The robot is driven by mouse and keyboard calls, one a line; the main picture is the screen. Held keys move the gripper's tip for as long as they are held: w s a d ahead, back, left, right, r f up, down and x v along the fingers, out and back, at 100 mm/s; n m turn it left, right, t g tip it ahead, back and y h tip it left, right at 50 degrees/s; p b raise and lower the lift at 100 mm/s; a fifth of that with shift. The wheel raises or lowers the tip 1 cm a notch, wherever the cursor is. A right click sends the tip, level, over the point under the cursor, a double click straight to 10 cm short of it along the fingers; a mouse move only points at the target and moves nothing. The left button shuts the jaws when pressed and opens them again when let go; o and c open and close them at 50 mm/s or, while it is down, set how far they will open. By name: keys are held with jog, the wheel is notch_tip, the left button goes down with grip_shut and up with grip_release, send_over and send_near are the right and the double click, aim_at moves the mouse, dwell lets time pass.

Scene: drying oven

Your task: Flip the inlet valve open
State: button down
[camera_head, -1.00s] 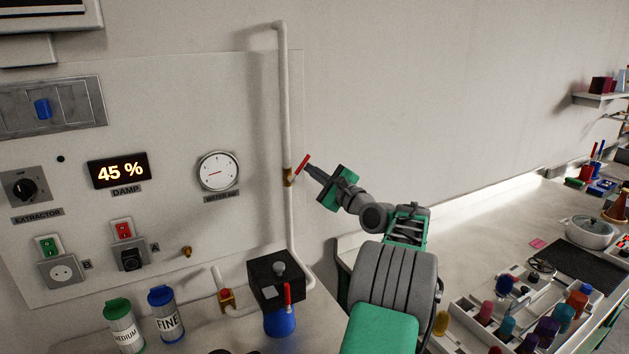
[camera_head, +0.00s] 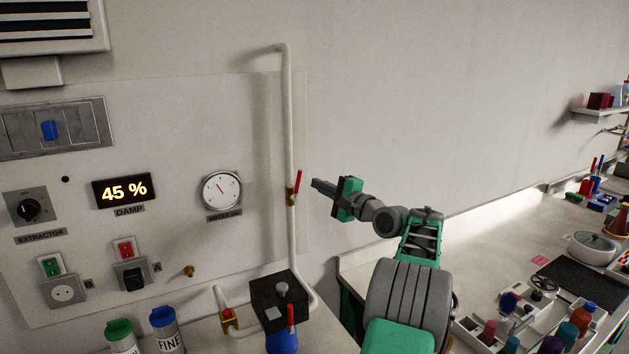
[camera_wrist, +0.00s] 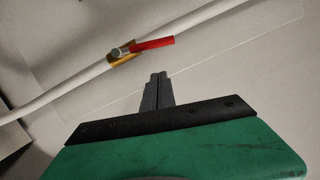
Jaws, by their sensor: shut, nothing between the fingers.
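A valve with a brass body (camera_head: 291,196) sits on a white vertical pipe (camera_head: 288,120) on the wall panel. Its red lever (camera_head: 298,184) points up, close to in line with the pipe. In the wrist view, the red lever (camera_wrist: 153,43) lies roughly along the pipe, beside the brass body (camera_wrist: 121,56). My gripper (camera_head: 314,183) is shut and empty, just right of the lever and apart from it. In the wrist view my gripper's fingertips (camera_wrist: 157,76) are together, below the lever with a gap between.
A round gauge (camera_head: 221,190) is left of the pipe, its needle pointing up and left. Below are a black box (camera_head: 278,292), a second red lever (camera_head: 291,317) and a lower brass fitting (camera_head: 229,317). Jars stand at bottom left; the wall right of my gripper is clear.

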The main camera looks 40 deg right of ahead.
jog(key=s+b, duration=0.3)
jog(key=s, duration=0.7)
jog(key=shift+d+f, duration=0.3)
jog(key=shift+f, duration=0.05)
